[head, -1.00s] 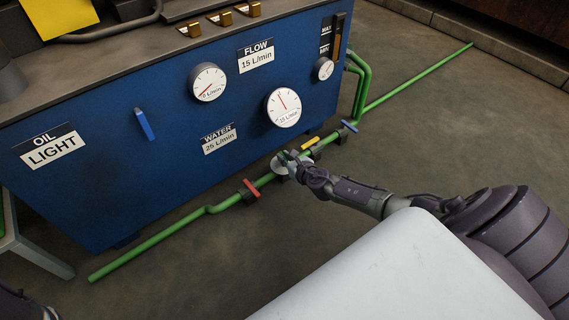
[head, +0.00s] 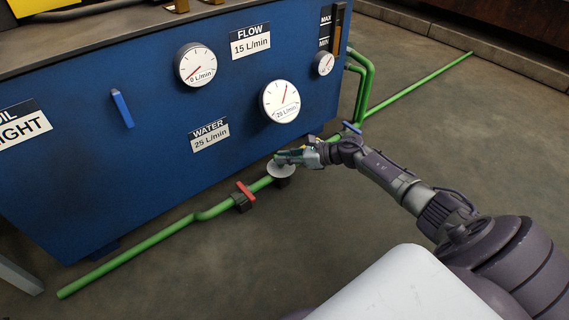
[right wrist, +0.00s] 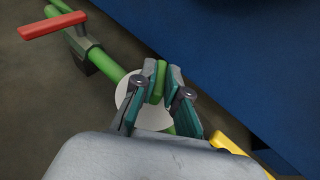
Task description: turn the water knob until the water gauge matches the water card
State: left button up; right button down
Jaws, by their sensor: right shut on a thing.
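The water card (head: 209,135) on the blue cabinet reads 25 L/min. The larger dial gauge (head: 280,101), right of the card, shows what looks like 20 L/min, its needle just right of upright. The knob is a white disc (head: 282,171) on the green floor pipe; in the right wrist view its disc (right wrist: 127,91) carries a green grip (right wrist: 158,78). My right gripper (head: 284,158) is shut on this green grip, with a finger on each side, as the right wrist view (right wrist: 155,84) shows. My left gripper is out of view.
A red lever (head: 245,191) sits on the pipe left of the knob and a blue lever (head: 352,128) lies to the right. A second gauge (head: 196,65) reads 0 L/min near the flow card (head: 250,41), which reads 15 L/min. Open floor lies in front.

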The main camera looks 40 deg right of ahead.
jog(key=shift+w+d+n+g+y, duration=0.1)
jog(key=shift+w+n+g+y, duration=0.1)
jog(key=shift+n+g+y, duration=1.25)
jog(key=shift+n, duration=0.35)
jog(key=c, duration=1.2)
grip_release()
jog(key=v, duration=1.2)
